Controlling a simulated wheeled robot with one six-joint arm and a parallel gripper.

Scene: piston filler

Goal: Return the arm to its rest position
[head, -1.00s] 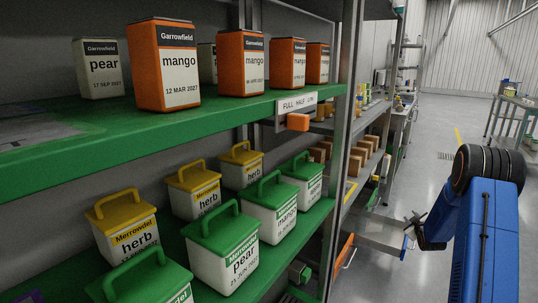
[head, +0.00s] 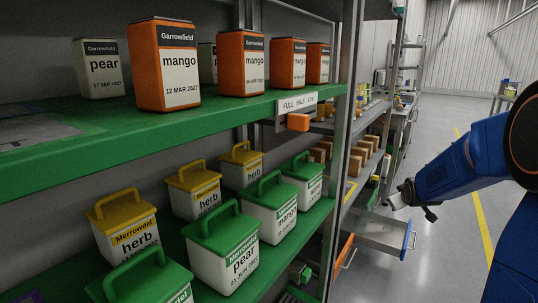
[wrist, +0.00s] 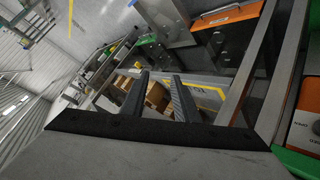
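My blue arm (head: 455,165) reaches in from the right edge of the head view, sloping down to the left. My gripper (head: 398,199) is at its end, small in that view, over the aisle beside the shelving. In the wrist view the two dark fingers of my gripper (wrist: 159,76) stand apart, with nothing seen held between them. Brown boxes (wrist: 157,97) show beyond the fingers, farther off.
Green shelves (head: 90,135) on the left hold orange mango boxes (head: 167,65), yellow-lidded herb tubs (head: 193,191) and green-lidded tubs (head: 222,250). An open drawer (head: 385,236) juts into the aisle below my gripper. Grey floor (head: 435,260) lies clear at right.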

